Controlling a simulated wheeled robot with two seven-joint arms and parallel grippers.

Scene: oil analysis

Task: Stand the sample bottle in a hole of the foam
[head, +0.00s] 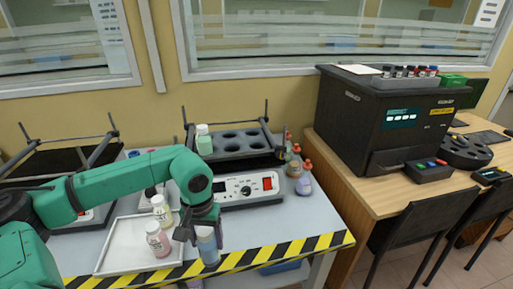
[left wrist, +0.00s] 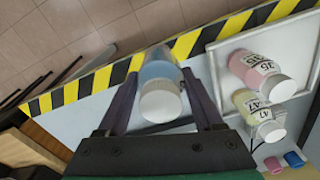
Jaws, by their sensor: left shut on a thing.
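The sample bottle (head: 208,246), with blue liquid and a white cap, is held in my left gripper (head: 198,232) near the striped front edge of the table. In the left wrist view the bottle (left wrist: 160,72) sits between the two fingers of the gripper (left wrist: 165,98), its cap toward the camera. It looks roughly upright; whether its base touches the table I cannot tell. The grey foam (head: 233,153) with round holes lies on the shaker behind the gripper. A pale green bottle (head: 204,143) stands in its back left hole; the other visible holes look empty. My right gripper is out of view.
A white tray (head: 113,262) left of the gripper holds a pink bottle (head: 157,240) and a yellow bottle (head: 161,211). The shaker's control box (head: 236,191) is in front of the foam. Upright rods edge the shaker. Several colored bottles (head: 304,182) stand to its right.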

